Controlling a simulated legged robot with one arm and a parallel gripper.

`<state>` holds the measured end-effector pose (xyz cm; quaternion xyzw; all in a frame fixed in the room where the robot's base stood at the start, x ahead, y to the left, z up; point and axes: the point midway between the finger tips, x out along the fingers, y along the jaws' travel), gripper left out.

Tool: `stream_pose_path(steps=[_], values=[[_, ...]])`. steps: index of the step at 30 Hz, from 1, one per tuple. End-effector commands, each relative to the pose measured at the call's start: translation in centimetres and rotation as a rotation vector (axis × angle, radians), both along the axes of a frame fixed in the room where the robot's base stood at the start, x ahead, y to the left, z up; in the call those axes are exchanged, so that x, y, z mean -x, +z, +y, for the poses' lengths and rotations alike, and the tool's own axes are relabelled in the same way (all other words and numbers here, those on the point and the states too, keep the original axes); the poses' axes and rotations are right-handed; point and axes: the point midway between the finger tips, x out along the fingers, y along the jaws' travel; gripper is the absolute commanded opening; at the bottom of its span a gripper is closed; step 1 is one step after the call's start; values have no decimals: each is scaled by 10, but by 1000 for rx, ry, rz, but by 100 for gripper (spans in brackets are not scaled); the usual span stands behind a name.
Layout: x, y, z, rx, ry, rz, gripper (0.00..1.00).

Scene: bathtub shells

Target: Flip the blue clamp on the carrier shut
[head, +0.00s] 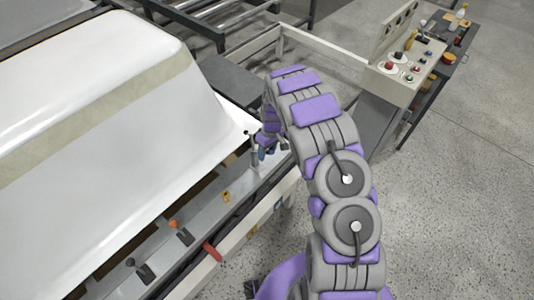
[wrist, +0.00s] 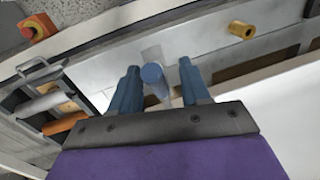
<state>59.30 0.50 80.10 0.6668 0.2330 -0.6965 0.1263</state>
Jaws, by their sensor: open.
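The blue clamp shows in the wrist view as a round blue handle end (wrist: 153,74) above a pale metal plate on the carrier rail. My gripper (wrist: 160,86) is open, with one blue-grey finger on each side of the handle. A gap shows on both sides, more on the right; I cannot tell whether a finger touches it. In the head view my gripper (head: 265,150) is low over the grey carrier rail (head: 205,218), by the corner of the white tub shell (head: 120,105). My arm and fingers hide most of the clamp there.
Clamps with an orange knob (head: 174,224) and a black knob (head: 130,262) stand along the rail, near a red handle (head: 212,250). A control box (head: 405,70) stands at upper right. The wrist view shows a brass knob (wrist: 240,29) and a red button (wrist: 27,31). Floor at right is free.

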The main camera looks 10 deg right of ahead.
Motion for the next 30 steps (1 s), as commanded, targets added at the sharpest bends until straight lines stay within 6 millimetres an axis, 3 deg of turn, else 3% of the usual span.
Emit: stream_pose_path(steps=[11,25,30], values=[[1,-6,-1,-2,-1,0,46],[0,-6,0,-1,-1,1,1],[0,-6,0,-1,0,2,0]])
